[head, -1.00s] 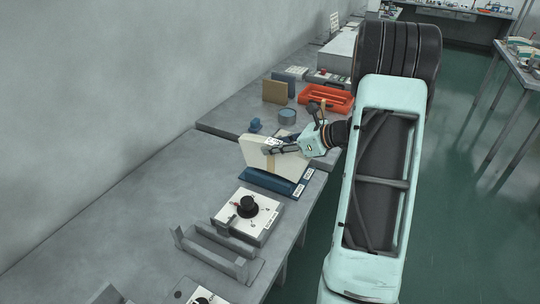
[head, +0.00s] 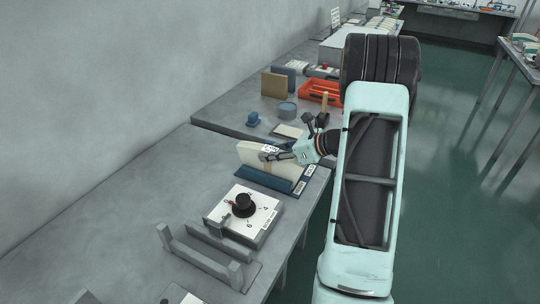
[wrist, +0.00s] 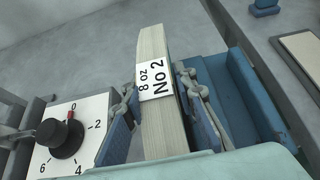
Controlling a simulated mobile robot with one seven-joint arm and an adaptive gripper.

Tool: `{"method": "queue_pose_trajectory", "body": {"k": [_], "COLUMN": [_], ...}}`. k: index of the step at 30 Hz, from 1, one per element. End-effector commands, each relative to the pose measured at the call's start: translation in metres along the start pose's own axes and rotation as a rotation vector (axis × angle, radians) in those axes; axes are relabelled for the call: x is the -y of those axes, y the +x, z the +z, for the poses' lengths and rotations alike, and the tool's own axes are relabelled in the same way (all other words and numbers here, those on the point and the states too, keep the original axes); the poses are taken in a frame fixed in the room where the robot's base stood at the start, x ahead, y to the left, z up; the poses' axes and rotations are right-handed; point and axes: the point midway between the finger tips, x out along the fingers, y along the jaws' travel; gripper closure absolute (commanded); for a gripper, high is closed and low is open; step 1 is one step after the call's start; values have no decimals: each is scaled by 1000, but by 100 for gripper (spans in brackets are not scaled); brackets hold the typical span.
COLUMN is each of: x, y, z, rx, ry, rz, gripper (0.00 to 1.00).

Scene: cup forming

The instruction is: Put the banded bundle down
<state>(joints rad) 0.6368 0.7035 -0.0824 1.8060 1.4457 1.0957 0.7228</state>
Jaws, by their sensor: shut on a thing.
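The banded bundle (head: 258,158) is a cream stack of thin sheets with a white label reading "8 oz No 2". It stands on edge, and the label and sheet edges show in the wrist view (wrist: 165,130). My gripper (head: 272,155) is shut on it, with a blue-padded finger against each side in the wrist view (wrist: 162,105). A blue tray (head: 313,175) with white labels lies under and beside it in the head view; its blue walls show right of my gripper in the wrist view (wrist: 258,105). I cannot tell whether the bundle's lower edge touches anything.
A white dial box (head: 258,222) with a black knob stands on the near side, close to my left finger in the wrist view. A grey metal cradle (head: 205,255) is nearer still. The wall-side bench is bare.

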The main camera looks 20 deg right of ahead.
Motion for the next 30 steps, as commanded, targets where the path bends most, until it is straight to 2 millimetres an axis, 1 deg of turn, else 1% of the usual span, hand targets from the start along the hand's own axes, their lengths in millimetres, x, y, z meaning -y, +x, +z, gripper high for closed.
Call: {"method": "queue_pose_trajectory", "body": {"k": [2, 7, 8, 12, 20, 23, 26, 30], "x": [0, 0, 0, 0, 0, 0, 1, 2], "y": [0, 2, 2, 1, 1, -1, -15, -45], "z": [3, -2, -2, -2, -1, 3, 1, 1], "rx": [3, 3, 0, 0, 0, 0, 1, 1], "ry": [-2, -1, 0, 0, 0, 0, 1, -1], "rz": [0, 0, 0, 0, 0, 0, -3, -5], "gripper": [100, 100, 71, 57, 57, 57, 57, 57]}}
